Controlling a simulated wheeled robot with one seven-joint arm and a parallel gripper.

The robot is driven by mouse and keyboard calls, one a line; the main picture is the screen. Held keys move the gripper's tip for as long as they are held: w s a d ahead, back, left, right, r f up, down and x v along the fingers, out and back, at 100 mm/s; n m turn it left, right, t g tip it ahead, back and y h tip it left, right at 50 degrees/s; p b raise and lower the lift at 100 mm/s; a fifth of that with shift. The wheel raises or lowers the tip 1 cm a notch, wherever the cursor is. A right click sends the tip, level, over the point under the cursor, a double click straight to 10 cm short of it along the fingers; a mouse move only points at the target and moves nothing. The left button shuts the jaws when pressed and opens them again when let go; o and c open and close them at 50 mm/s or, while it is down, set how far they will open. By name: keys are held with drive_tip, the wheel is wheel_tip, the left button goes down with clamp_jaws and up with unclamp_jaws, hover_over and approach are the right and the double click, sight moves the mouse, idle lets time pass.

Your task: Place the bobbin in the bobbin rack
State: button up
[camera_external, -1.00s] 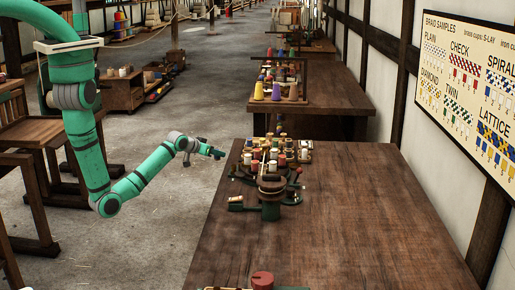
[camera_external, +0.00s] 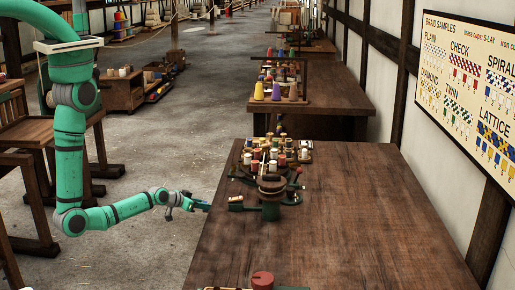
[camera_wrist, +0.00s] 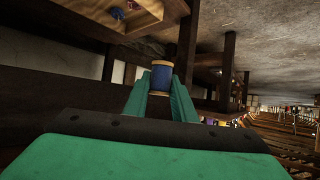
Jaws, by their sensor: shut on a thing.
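In the wrist view, my gripper (camera_wrist: 160,96) is shut on a bobbin (camera_wrist: 161,78) wound in dark blue with pale wooden ends. The bobbin stands between the green fingertips. In the external view, my gripper (camera_external: 201,205) is low at the left edge of the near table; the bobbin is too small to make out there. What looks like the bobbin rack (camera_external: 308,158), holding several white, red, yellow and dark bobbins, is at the table's far left corner. The gripper is apart from it, to its left and nearer the camera.
A dark green braiding machine (camera_external: 271,208) with several arms stands on the near table (camera_external: 345,215), just right of my gripper. A red-knobbed thing (camera_external: 263,280) sits at the front edge. The table's middle and right are clear. Coloured cones (camera_external: 276,92) stand on the table behind.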

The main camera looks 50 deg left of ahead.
drive_tip(key=shift+s+d+f, duration=0.15)
drive_tip(key=shift+s+d, duration=0.05)
drive_tip(key=w+r+m+h, duration=0.2)
drive_tip(key=w+r, duration=0.1)
drive_tip(key=r, duration=0.8)
drive_tip(key=w+r+m+g+h, duration=0.1)
drive_tip(key=w+r+m+h, duration=0.1)
drive_tip(key=r, duration=1)
drive_tip(key=w+r+m+g+h, duration=0.1)
drive_tip(key=w+r+m+h, duration=0.2)
drive_tip(key=r, duration=0.9)
drive_tip(key=shift+w+d, duration=0.45)
drive_tip(key=shift+w, duration=0.1)
drive_tip(key=shift+w+r, duration=0.15)
drive_tip(key=w+f, duration=0.3)
drive_tip(key=w, duration=0.5)
drive_tip(key=shift+f, duration=0.25)
drive_tip(key=w+f, duration=0.4)
drive_tip(key=f, duration=0.1)
drive_tip(key=shift+w+d, duration=0.15)
drive_tip(key=shift+w, duration=0.05)
drive_tip(key=shift+w+f, duration=0.5)
drive_tip(key=shift+f, duration=0.05)
drive_tip(key=shift+w+f, duration=0.1)
drive_tip(key=shift+f, duration=1.5)
